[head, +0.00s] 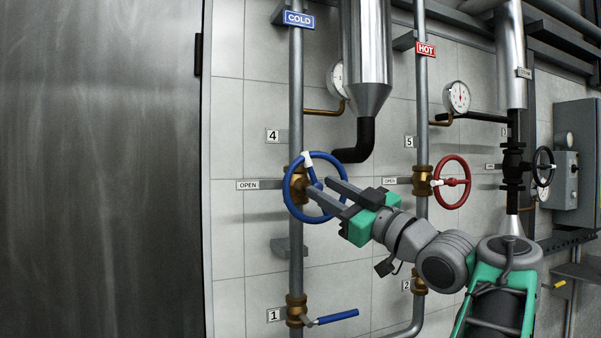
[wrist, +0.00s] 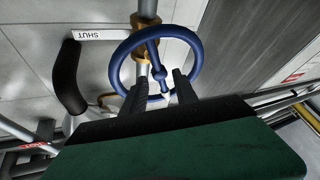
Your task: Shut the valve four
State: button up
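Valve four is a blue handwheel (head: 287,201) on a brass body, on the grey pipe under the COLD sign, beside the "4" tag (head: 272,136). Its rim has a white mark near the top in the head view. The wheel also fills the upper middle of the wrist view (wrist: 197,62). My gripper (head: 319,186) is at the wheel's right side, its fingers reaching over the wheel. In the wrist view my gripper (wrist: 159,80) has its two fingers apart, with the rim and a spoke around the gap. I cannot tell whether they touch the wheel.
An OPEN label (head: 248,185) sits left of valve four; a SHUT label (wrist: 101,35) shows in the wrist view. A red handwheel (head: 465,188) is to the right by tag 5. A blue lever valve (head: 336,318) is below. A dark pipe elbow (head: 362,145) is close above my gripper.

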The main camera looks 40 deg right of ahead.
aim_at(314, 184)
jog(key=p+x, duration=0.1)
jog(key=x, duration=0.5)
jog(key=shift+w, duration=0.1)
jog(key=shift+c, duration=0.4)
grip_shut()
jog(key=shift+f, duration=0.1)
dwell(0.6)
